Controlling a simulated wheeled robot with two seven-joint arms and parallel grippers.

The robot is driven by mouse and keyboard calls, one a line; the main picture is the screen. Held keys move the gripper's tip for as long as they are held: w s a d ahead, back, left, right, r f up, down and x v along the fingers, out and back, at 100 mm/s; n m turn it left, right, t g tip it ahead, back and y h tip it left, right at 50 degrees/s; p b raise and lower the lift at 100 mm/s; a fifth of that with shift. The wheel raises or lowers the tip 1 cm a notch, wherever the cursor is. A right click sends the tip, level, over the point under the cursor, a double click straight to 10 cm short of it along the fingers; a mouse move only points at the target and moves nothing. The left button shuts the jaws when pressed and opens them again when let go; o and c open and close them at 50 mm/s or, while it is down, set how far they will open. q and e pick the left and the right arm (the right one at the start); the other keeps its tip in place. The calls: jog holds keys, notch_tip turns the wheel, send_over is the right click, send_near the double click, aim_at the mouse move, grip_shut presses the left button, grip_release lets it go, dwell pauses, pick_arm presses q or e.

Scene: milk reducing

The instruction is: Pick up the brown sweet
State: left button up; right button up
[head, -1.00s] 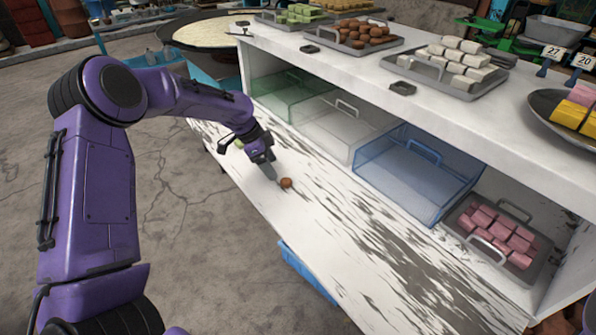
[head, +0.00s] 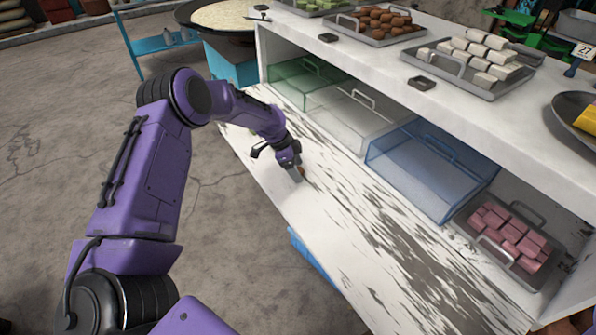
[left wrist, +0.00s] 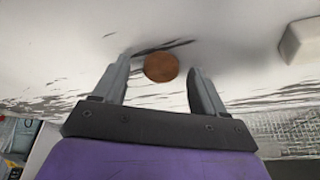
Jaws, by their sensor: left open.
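The brown sweet (left wrist: 161,67) is a small round ball on the white worn lower shelf. In the head view my left gripper (head: 297,174) is low over the shelf and hides most of the sweet (head: 302,171). My right gripper is not in view.
Green, clear and blue bins (head: 428,168) and a tray of pink sweets (head: 556,252) stand along the back of the lower shelf (head: 330,225). The counter above holds a tray of brown sweets (head: 345,30) and a tray of white sweets (head: 450,80).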

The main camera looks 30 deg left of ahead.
pick_arm(q)
jog(key=c, duration=1.1)
